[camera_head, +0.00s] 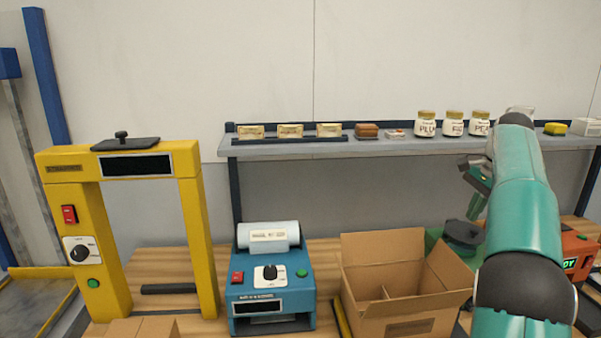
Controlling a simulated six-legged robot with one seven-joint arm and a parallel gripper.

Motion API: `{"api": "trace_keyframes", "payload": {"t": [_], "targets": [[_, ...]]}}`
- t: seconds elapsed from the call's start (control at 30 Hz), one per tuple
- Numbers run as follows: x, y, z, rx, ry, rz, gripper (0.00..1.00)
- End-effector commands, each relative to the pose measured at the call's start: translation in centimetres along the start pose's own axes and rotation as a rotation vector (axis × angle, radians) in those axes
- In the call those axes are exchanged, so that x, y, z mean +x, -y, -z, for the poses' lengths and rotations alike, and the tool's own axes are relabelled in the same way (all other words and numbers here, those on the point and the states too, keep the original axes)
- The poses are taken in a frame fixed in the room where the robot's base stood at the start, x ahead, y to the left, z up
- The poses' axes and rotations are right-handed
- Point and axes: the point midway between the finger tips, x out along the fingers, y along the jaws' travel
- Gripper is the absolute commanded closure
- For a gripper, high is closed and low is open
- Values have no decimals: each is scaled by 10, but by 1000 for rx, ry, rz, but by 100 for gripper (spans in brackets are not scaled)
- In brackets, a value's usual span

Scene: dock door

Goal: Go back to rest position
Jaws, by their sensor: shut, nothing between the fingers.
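My teal arm (525,205) rises from the bottom right of the head view and bends near the level of the shelf. What appears to be my gripper (476,179) shows small and partly hidden just left of the arm, in front of the shelf's right part. It is shut and holds nothing. It is apart from the jars and above the bench. Its fingertips are hard to make out.
A shelf (350,147) carries packets, a brown block, labelled jars (426,124) and a yellow sponge (554,129). Below stand a yellow frame machine (195,240), a blue machine (270,285), an open cardboard box (405,312) and an orange machine (578,245). Bench space is tight.

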Motion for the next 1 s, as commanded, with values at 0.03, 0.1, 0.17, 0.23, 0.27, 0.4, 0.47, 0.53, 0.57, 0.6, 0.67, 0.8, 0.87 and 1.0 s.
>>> {"api": "trace_keyframes", "payload": {"t": [0.03,0.1,0.17,0.23,0.27,0.4,0.47,0.53,0.57,0.6,0.67,0.8,0.87,1.0], "targets": [[-9,-1,-13,-28,-5,13,100],[-18,-3,-32,-81,-12,30,100],[-25,-7,-50,-134,-20,44,100],[-31,-14,-72,-199,-31,59,100],[-33,-17,-82,-228,-36,65,100],[-39,-35,-128,-366,-62,90,100],[-39,-44,-149,-429,-74,99,100],[-38,-57,-172,-503,-89,108,100],[-37,-63,-182,-535,-96,112,100],[-35,-72,-194,-579,-107,116,100],[-31,-85,-214,-647,-122,123,100],[-16,-120,-257,-808,-162,134,100],[-8,-136,-273,-879,-182,137,100],[17,-177,-309,-1048,-232,143,100]]}}
